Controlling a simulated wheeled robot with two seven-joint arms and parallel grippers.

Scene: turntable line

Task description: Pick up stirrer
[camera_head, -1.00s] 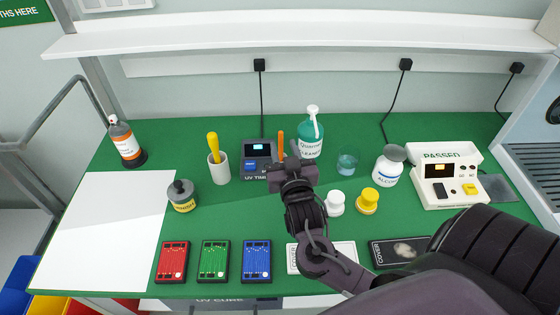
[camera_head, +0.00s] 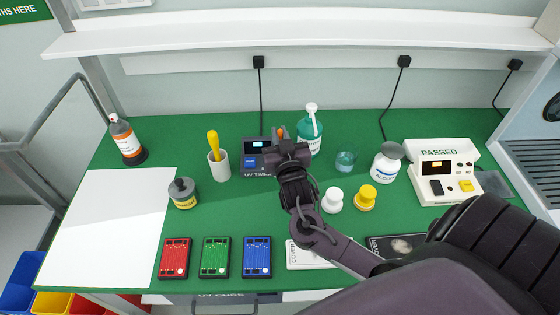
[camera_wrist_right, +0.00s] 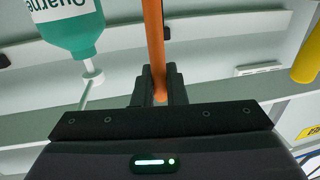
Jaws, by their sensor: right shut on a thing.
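The stirrer is a thin orange stick. In the right wrist view the stirrer (camera_wrist_right: 153,40) runs up from between the fingers of my right gripper (camera_wrist_right: 157,82), which is shut on it. In the head view only the orange tip of the stirrer (camera_head: 281,132) shows, just beyond my right gripper (camera_head: 284,146) near the UV timer. My gripper and arm hide the rest of it, and I cannot tell whether its lower end touches anything. My left gripper is in neither view.
The teal cleaner bottle (camera_head: 312,140) stands close behind and right of the gripper. The UV timer (camera_head: 252,160) and a white cup (camera_head: 219,169) with a yellow handle are left. A glass beaker (camera_head: 345,161) and white and yellow pots (camera_head: 365,197) are right. The white mat (camera_head: 105,225) is bare.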

